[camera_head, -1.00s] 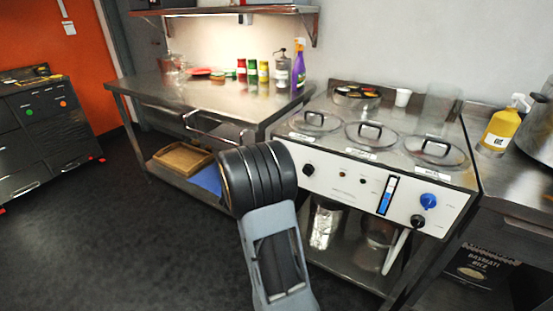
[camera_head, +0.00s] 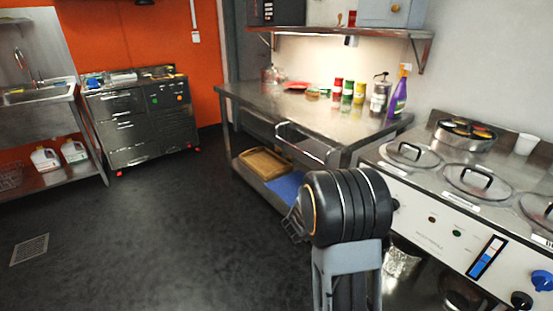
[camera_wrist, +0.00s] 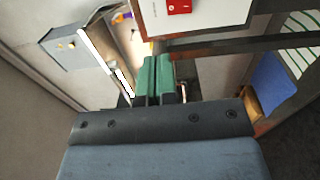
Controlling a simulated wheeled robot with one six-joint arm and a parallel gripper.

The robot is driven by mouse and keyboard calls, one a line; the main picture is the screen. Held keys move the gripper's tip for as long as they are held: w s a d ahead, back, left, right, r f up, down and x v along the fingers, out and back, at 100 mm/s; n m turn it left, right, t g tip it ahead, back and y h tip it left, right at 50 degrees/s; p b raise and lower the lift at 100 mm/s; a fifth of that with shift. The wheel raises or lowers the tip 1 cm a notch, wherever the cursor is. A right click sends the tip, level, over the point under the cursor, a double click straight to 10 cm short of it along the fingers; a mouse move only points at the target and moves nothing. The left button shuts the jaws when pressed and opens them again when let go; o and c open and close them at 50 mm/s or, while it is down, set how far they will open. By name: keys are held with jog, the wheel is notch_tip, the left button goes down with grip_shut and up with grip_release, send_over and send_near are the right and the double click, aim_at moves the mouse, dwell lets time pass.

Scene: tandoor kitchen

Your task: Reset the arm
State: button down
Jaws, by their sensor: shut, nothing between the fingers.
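My gripper (camera_wrist: 156,78) shows in the wrist view with its two green fingers side by side and closed together. Nothing shows between them. In the head view my arm rises at the lower middle, its dark rounded joint in front of the steel table's near end and the cooker's left side. A small dark part juts out to the left of that joint; I cannot make out the fingers there.
The steel table (camera_head: 270,103) with bottles stands behind my arm, a shelf (camera_head: 375,31) above it. The cooker with lidded pots (camera_head: 478,181) is at right. A dark cabinet (camera_head: 125,130) stands at back left. The dark floor (camera_head: 150,235) at left is clear.

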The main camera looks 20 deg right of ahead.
jog(key=w+a+f+m+t+y, duration=0.3)
jog(key=w+a+f+t+y, duration=0.15)
jog(key=f+y, duration=0.25)
jog(key=a+r+m+y+p, duration=0.15)
jog(key=a+y+p, duration=0.25)
jog(key=a+y, duration=0.6)
jog(key=s+a+r+g+y+p, duration=0.2)
jog(key=s+a+r+g+p, duration=0.4)
jog(key=s+a+r, duration=0.45)
jog(key=s+a+r+n+p, duration=0.1)
jog(key=s+r+p, duration=0.2)
jog(key=r, duration=0.3)
jog(key=s+a+r+n+h+p, duration=0.1)
jog(key=s+r+p, duration=0.3)
jog(key=r, duration=0.3)
jog(key=shift+s+a+t+p, duration=0.15)
jog(key=shift+a+t+p, duration=0.05)
jog(key=shift+t+p, duration=0.15)
